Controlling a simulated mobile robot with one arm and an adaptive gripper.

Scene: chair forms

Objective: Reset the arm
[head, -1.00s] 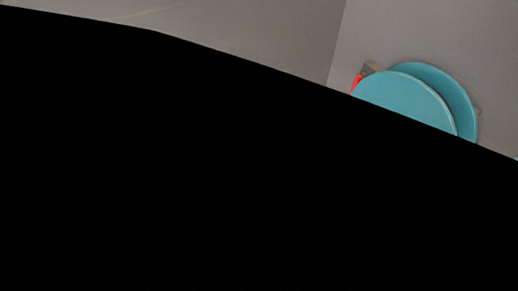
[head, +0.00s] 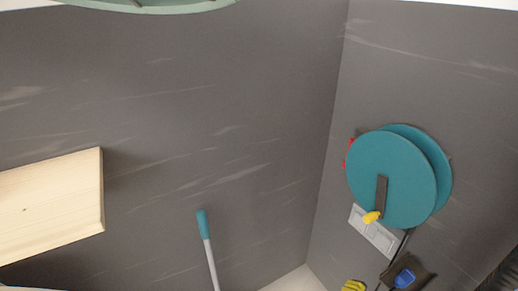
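My gripper is not visible in the head view now. No part of my arm can be made out for certain. The view shows a corner of a room with dark grey walls, so the arm's pose cannot be told from it.
A teal reel (head: 392,185) with a yellow-knobbed crank is on the right wall. A wooden board (head: 52,205) juts in at the left. A teal-topped pole (head: 207,240) stands at the bottom middle. A green round thing (head: 150,5) is at the top. A yellow object (head: 354,286) is low right.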

